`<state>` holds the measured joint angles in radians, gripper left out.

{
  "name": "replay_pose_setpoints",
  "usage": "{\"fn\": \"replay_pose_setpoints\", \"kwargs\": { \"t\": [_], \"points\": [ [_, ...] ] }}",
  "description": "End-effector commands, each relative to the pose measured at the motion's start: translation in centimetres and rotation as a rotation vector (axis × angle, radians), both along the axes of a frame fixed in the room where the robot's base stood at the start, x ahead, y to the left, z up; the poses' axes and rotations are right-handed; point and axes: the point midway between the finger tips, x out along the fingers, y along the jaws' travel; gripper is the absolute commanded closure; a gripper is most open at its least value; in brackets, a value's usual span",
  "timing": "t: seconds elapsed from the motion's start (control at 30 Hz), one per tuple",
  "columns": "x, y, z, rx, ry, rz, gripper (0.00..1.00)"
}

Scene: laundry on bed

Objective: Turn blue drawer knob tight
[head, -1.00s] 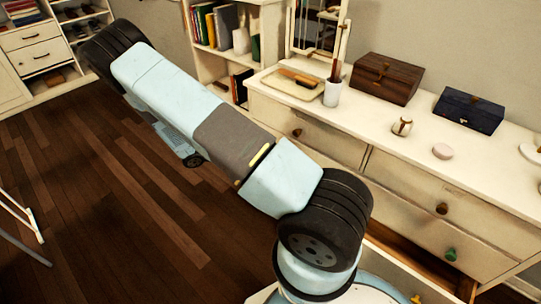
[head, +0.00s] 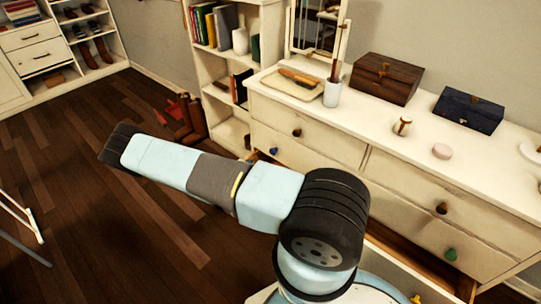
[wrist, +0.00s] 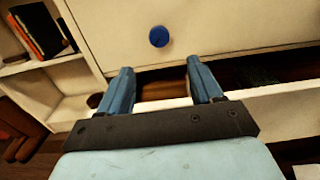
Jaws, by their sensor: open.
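The blue knob (wrist: 158,36) is on a cream drawer front (wrist: 220,28) in the wrist view, above and between my fingertips. It also shows in the head view (head: 274,152) as a small blue dot on the dresser's left side, just above my arm. My gripper (wrist: 160,80) is open and empty, with its two blue fingers apart and below the knob, not around it. In the head view the gripper's fingers cannot be made out behind my arm. Whether the knob is loose cannot be told.
An open drawer (wrist: 270,98) lies below the knob's drawer front, close to my fingers. The dresser (head: 400,195) also has a green knob (head: 451,254) and brown knobs. A bookshelf (head: 232,130) stands to the left.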

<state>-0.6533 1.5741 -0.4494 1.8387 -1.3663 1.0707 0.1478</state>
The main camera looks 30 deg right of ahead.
Motion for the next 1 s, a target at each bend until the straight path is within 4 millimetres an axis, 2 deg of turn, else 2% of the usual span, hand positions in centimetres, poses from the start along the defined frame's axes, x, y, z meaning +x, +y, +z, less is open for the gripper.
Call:
{"fn": "replay_pose_setpoints", "kwargs": {
  "t": [0.4,0.6,0.8,1.0],
  "points": [
    [2.5,-7.0,0.0,-0.001,-0.001,-0.003,0.35],
    [3.5,-9.7,0.1,0.001,-0.002,-0.002,0.35],
    [4.0,-11.1,0.1,0.001,-0.002,-0.001,0.35],
    [4.2,-11.4,0.0,0.001,-0.002,-0.001,0.35]
  ]
}}
